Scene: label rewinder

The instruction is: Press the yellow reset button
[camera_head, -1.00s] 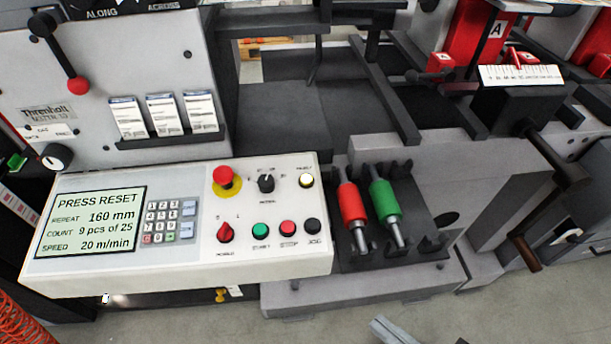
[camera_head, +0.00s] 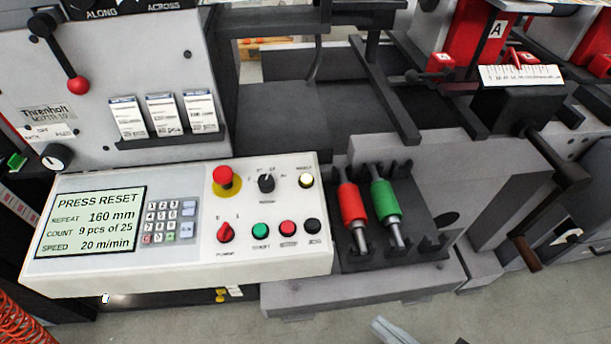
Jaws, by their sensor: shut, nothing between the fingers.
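The reset button (camera_head: 306,180) is a small round button at the upper right of the white control panel (camera_head: 100,275). Its cap looks pale and bright with a yellowish tint, and a small blurred label stands above it. The panel's screen (camera_head: 90,222) reads PRESS RESET, repeat 160 mm, count 9 pcs of 25, speed 20 m/min. The grey tip of my gripper (camera_head: 391,329) shows at the bottom edge, shut and empty. It is below and right of the panel, well apart from the button. The rest of my gripper is out of frame.
A red emergency stop (camera_head: 223,178) on a yellow disc and a black selector (camera_head: 266,183) sit left of the button. Green (camera_head: 261,230), red (camera_head: 288,228) and black (camera_head: 312,226) buttons lie below. Red (camera_head: 352,205) and green (camera_head: 384,202) rollers stand in a dark rack to the right.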

